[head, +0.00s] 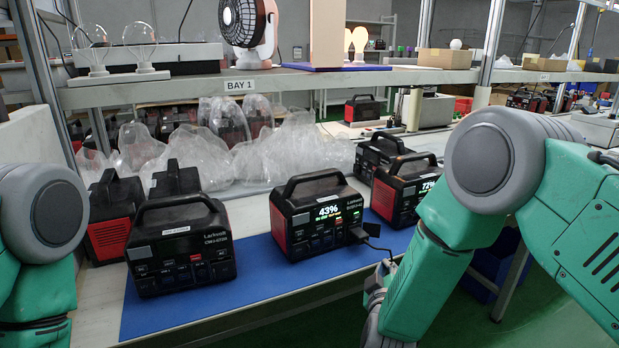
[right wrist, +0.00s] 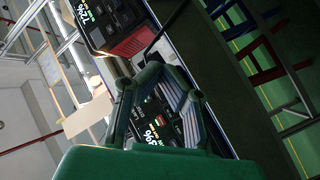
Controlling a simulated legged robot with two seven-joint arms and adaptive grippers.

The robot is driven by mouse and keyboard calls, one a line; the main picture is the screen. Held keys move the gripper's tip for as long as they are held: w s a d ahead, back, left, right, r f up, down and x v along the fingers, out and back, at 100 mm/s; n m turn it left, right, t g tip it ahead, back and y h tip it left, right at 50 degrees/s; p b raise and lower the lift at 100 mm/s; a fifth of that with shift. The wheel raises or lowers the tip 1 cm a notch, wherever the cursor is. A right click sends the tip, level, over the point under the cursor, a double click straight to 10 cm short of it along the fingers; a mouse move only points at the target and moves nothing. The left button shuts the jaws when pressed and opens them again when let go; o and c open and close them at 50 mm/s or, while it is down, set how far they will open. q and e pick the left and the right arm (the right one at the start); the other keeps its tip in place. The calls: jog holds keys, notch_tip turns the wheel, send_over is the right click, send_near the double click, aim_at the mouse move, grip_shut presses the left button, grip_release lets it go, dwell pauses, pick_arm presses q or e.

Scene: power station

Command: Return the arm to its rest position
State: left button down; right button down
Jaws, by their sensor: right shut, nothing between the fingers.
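My right arm (head: 440,255) comes in from the right, bent, with its forearm angled down in front of the table's front edge. My right gripper (head: 380,280) is partly hidden by the forearm; it is shut and empty. Its fingers also show in the right wrist view (right wrist: 157,80), with a power station's display behind them. My left arm (head: 38,235) shows only at the left edge; its gripper is out of view. The middle power station (head: 315,218) reads 43% on the blue mat (head: 265,262). A black plug (head: 358,235) sits at its lower right front, with a thin cable.
A power station with a dark screen (head: 180,250) stands left, and one reading 72% (head: 405,190) stands right, close to my arm. More units and clear plastic wrap (head: 290,150) lie behind. A shelf (head: 270,82) labelled BAY 1 crosses above.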

jog(key=s+d+f+m+g+y, duration=0.3)
jog(key=s+f+g, duration=0.5)
jog(key=s+f, duration=0.95)
jog(key=s+d+m+g+y, duration=0.1)
jog(key=s+d+g, duration=0.1)
jog(key=s, duration=0.9)
jog(key=s+d+f+m+g, duration=0.1)
jog(key=s+g, duration=0.4)
jog(key=s, duration=0.7)
jog(key=shift+s+d+y, duration=0.3)
jog(key=shift+d+y, duration=0.1)
jog(key=shift+d, duration=0.05)
